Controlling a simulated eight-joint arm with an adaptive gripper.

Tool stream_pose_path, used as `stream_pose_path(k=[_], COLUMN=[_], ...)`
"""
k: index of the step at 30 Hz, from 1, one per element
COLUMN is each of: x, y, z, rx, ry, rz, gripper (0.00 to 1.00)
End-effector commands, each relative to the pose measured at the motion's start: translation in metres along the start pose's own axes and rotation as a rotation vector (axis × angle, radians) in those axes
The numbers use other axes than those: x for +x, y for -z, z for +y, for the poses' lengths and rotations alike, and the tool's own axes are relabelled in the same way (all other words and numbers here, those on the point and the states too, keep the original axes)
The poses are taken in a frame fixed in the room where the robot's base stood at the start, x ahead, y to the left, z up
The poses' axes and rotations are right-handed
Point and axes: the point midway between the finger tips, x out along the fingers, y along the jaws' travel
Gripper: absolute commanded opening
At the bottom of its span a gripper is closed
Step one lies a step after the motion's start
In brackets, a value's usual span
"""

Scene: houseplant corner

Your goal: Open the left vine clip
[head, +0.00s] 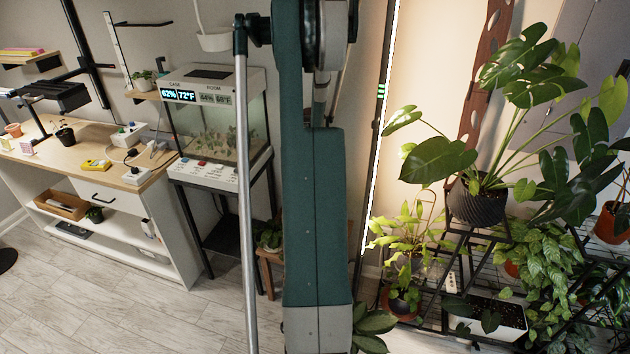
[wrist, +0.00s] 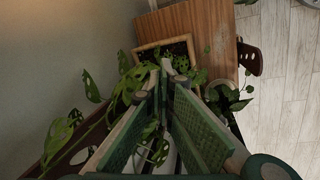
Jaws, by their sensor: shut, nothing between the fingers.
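I cannot pick out a vine clip in either view. In the wrist view, perforated vine leaves (wrist: 58,133) hang along the left side, and more leaves show behind my gripper. My gripper (wrist: 167,66) reaches forward in the wrist view, its fingertips close together and holding nothing. Leaves and a pale shape show between the finger pads, seemingly beyond them. My fingers hide part of the plant behind. In the head view my own arm fills the middle, and my gripper does not show there.
A wooden top (wrist: 205,22) and a light-framed box (wrist: 150,52) lie ahead in the wrist view. A potted plant (wrist: 222,98) is at right. In the head view, a glass case (head: 220,120) and workbench (head: 95,150) stand left; a large monstera (head: 440,160) and plant stand are right.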

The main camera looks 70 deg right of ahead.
Motion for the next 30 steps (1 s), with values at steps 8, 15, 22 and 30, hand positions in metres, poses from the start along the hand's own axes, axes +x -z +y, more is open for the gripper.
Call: stream_pose_path(k=[8,15,22,30], x=[-0.034,-0.056,-0.061,-0.061], y=[-0.022,-0.033,-0.034,-0.034], z=[0.027,0.044,0.048,0.048], rx=[-0.020,-0.050,-0.060,-0.060], ry=[0.179,0.243,0.255,0.255], rz=[0.198,0.320,0.351,0.350], gripper=[0.00,0.00,0.00,0.00])
